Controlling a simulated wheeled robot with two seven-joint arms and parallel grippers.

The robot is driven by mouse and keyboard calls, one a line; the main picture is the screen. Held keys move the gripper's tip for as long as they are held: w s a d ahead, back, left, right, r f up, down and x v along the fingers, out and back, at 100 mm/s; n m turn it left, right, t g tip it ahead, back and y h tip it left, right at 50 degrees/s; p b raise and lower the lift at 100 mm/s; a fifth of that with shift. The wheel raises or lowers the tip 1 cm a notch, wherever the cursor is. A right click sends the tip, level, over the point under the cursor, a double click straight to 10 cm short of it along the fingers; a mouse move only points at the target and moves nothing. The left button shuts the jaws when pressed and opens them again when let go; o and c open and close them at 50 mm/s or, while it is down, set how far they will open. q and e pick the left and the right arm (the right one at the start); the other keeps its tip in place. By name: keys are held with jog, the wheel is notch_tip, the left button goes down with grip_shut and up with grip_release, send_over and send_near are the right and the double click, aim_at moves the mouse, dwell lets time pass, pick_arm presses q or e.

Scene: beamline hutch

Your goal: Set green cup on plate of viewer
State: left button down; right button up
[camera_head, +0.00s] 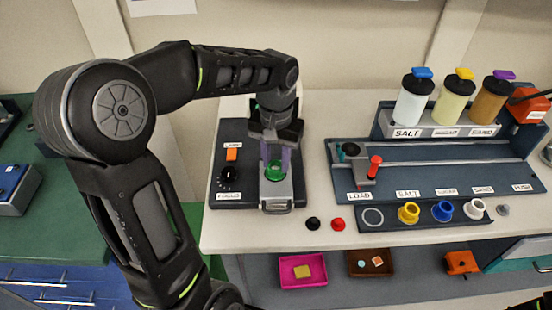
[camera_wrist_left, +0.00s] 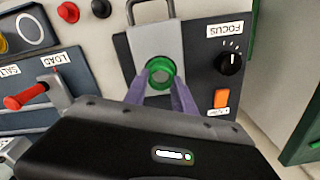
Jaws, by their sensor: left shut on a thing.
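The green cup (camera_head: 275,171) is at the plate of the viewer, a light grey plate (camera_head: 277,195) on a dark panel. My left gripper (camera_head: 274,160) comes down from above and is shut on the cup, its purple fingers on either side. In the left wrist view the cup (camera_wrist_left: 160,72) shows its open top between the two fingertips, over the grey plate (camera_wrist_left: 152,40). Whether the cup's base touches the plate cannot be told. The viewer (camera_head: 229,170) carries a FOCUS knob and an orange switch.
A cup rack (camera_head: 440,221) holds yellow, blue and white cups, with an empty ring at LOAD. A red-handled lever (camera_head: 374,166) stands on the rail behind. Black and red knobs (camera_head: 325,224) sit right of the viewer. Three capped bottles stand at the back right.

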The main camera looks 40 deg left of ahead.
pick_arm(q)
jog(key=c, duration=0.9)
grip_release()
jog(key=shift+c, duration=0.2)
jog(key=shift+r, duration=0.1)
notch_tip(320, 180, up, 8)
jog(key=shift+s+f, duration=0.1)
jog(key=shift+f, duration=0.1)
